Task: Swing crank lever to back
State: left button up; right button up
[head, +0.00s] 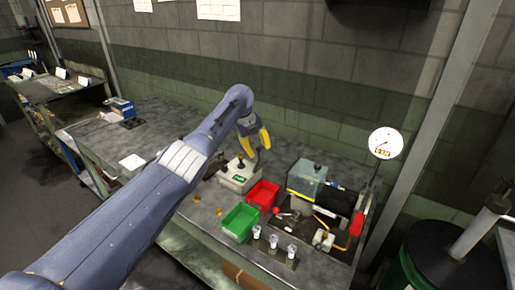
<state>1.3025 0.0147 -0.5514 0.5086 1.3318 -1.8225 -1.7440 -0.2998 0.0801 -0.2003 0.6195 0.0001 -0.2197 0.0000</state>
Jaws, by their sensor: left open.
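The bolt former (325,205) stands at the right end of the workbench, with a clear cover and a dark cylinder. A lever with a red grip (356,223) stands upright at its right side. A small red ball knob (277,211) shows at its left front. I cannot tell for sure which one is the crank lever. My left gripper (254,146), with yellow fingers, is open and empty. It is above a grey control box (239,176) with a black joystick, left of the machine and apart from both levers. My right gripper is not in view.
A red bin (262,194) and a green bin (240,221) sit between the control box and the machine. Several small cups (273,241) stand at the front edge. A round gauge (386,143) rises at the right, above a dark drum (450,262). The bench's left part is mostly clear.

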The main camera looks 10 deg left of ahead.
pick_arm(q)
jog(key=shift+r, duration=0.15)
jog(key=v, duration=1.1)
jog(key=shift+r, duration=0.3)
jog(key=shift+a, duration=0.15)
